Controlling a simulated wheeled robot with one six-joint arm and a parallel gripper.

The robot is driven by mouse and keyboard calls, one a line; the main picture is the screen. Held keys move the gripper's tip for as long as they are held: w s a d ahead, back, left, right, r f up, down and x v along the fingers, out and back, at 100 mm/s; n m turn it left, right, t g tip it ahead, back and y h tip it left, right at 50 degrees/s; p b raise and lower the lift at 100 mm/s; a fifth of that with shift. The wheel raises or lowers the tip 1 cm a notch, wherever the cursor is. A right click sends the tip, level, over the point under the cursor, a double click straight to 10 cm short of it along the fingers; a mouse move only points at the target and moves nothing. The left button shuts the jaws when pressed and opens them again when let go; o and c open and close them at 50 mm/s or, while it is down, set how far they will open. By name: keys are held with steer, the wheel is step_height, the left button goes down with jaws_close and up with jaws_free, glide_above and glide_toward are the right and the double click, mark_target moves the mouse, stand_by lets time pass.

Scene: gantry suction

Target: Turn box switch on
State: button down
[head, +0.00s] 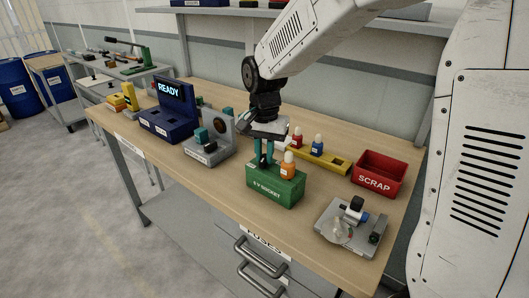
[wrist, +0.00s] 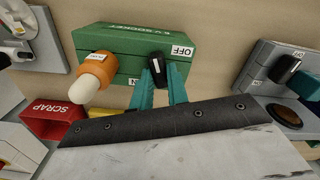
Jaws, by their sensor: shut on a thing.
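The green box (head: 275,190), marked "5 V SOCKET", stands near the front of the workbench. It also shows in the wrist view (wrist: 110,40). A black switch lever (wrist: 158,66) sits on it beside a white "OFF" label (wrist: 181,50). A second small label (wrist: 133,80) lies on the other side of the lever, partly hidden. An orange-based white bulb (head: 288,166) stands in the box beside the switch. My gripper (head: 265,160) reaches down from above, its teal fingers shut on the lever. In the wrist view, the fingers (wrist: 160,82) flank the lever. Its exact tilt is unclear.
A grey fixture (head: 208,150) and a blue "READY" unit (head: 170,120) stand to the left. A yellow rack (head: 325,161) with red and blue bulbs is behind. A red scrap bin (head: 379,174) and grey device (head: 350,228) are right. Bench front is mostly clear.

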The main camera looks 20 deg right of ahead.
mark_target(265, 156)
steer(key=n, duration=0.4)
steer(key=shift+n, duration=0.3)
steer(key=shift+d+n, duration=0.1)
steer(key=shift+n, duration=1.7)
steer(key=c, duration=1.4)
jaws_free()
steer(key=shift+o, duration=0.2)
steer(key=shift+r, duration=0.1)
step_height(265, 156, up, 8)
steer(key=shift+f, duration=0.15)
